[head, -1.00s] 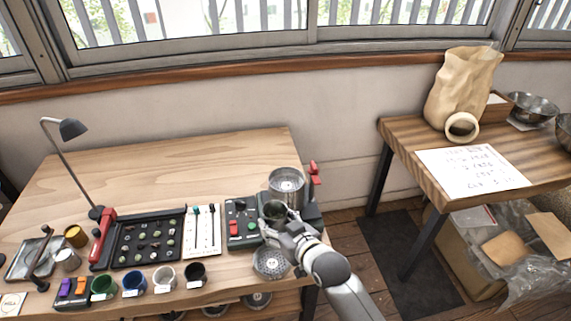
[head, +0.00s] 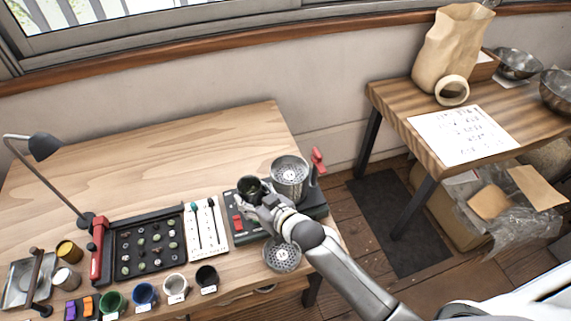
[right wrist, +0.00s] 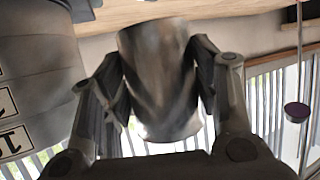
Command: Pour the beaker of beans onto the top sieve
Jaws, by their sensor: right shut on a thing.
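My right gripper (head: 257,197) is shut on a metal beaker (head: 250,186), at the left side of the sieve stack in the head view. The beaker's mouth faces the head camera and its inside looks dark; I cannot make out single beans. In the right wrist view the beaker (right wrist: 158,80) sits between both fingers. The sieve stack (head: 289,180) is a silvery cylinder with a perforated top sieve (head: 289,165). In the right wrist view the stack (right wrist: 35,85) is a large grey, labelled cylinder beside the beaker, apart from it. My left gripper is out of view.
The stack stands on a dark base with a red handle (head: 318,160). Another perforated disc (head: 281,255) lies near the table's front edge. A black bean tray (head: 148,246), a slider panel (head: 206,228), several cups and a lamp (head: 45,146) stand left. The table's back is clear.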

